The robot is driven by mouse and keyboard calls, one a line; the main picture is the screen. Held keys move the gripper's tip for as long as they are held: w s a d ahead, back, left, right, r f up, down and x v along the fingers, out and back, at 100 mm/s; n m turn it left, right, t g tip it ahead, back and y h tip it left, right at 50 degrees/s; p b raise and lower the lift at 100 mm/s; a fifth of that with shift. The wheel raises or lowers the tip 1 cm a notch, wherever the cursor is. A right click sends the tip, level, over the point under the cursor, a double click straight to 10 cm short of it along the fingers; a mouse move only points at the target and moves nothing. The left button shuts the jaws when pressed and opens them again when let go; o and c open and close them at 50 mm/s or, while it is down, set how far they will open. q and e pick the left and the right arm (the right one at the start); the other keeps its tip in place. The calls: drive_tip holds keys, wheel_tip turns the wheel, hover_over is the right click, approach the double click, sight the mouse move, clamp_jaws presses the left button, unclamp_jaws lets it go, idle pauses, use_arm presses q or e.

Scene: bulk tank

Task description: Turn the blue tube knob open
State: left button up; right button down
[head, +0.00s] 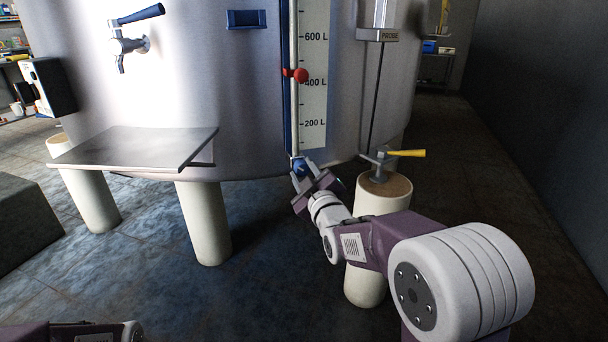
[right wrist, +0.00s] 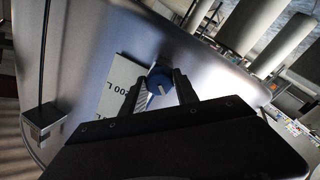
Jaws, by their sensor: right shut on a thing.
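The blue tube knob (head: 299,165) sits at the foot of the level tube (head: 295,110) on the big metal tank (head: 225,100). In the right wrist view the knob (right wrist: 160,82) shows as a blue disc with a pale mark across its face. My right gripper (head: 304,172) is at the knob, its two fingers (right wrist: 160,88) on either side of it, shut on it. The gripper partly hides the knob in the head view. My left arm shows only at the bottom left edge; its gripper is out of view.
A red marker (head: 300,75) sits on the tube beside the scale. A yellow-handled valve (head: 405,153) stands just right of my right gripper, above a pale leg (head: 385,192). A metal shelf (head: 135,148) juts out at left. A blue-handled tap (head: 130,38) is above it.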

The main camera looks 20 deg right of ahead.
drive_tip(key=n+b, duration=0.1)
drive_tip(key=n, duration=0.2)
drive_tip(key=shift+f+n, duration=0.1)
drive_tip(key=shift+n, duration=0.3)
drive_tip(key=shift+n+b, duration=0.45)
drive_tip(key=shift+n, duration=1.85)
drive_tip(key=c, duration=0.9)
unclamp_jaws()
